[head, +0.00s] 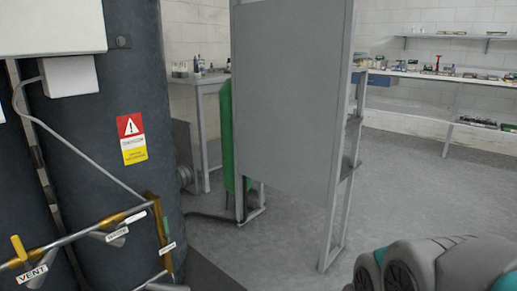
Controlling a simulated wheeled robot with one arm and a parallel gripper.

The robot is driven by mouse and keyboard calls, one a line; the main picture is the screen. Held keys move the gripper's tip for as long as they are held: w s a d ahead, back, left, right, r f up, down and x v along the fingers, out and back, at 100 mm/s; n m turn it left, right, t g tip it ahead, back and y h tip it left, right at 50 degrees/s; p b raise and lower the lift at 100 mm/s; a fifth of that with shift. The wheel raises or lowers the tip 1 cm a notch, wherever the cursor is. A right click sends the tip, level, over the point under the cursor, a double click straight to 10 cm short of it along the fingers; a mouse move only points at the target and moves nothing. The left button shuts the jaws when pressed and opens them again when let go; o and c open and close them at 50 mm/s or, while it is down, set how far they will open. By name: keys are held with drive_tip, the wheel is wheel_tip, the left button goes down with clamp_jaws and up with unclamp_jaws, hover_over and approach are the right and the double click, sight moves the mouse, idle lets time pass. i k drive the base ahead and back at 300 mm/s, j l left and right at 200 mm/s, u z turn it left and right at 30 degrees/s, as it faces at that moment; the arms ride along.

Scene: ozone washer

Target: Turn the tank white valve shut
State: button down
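The dark grey tanks (95,120) stand at the left in the head view. A pipe (60,241) with several valves and white labels crosses their front at the lower left. A yellow handle (18,247) stands above the label reading VENT (32,275). A pale lever (118,233) with a small label is farther right on the pipe. A brass-coloured vertical piece (159,225) is at its right end. I cannot tell for sure which part is the white valve or how it is turned. My gripper is out of view; grey and teal parts of my arm show at the lower right.
A large grey panel on a metal frame (290,100) stands in the middle, with a green cylinder (226,135) partly behind it. A thin hose (75,150) hangs before the tanks. A side table (210,80) and shelves (440,77) line the back. Open grey floor (400,190) is at right.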

sight(117, 225)
drive_tip(key=u, duration=1.35)
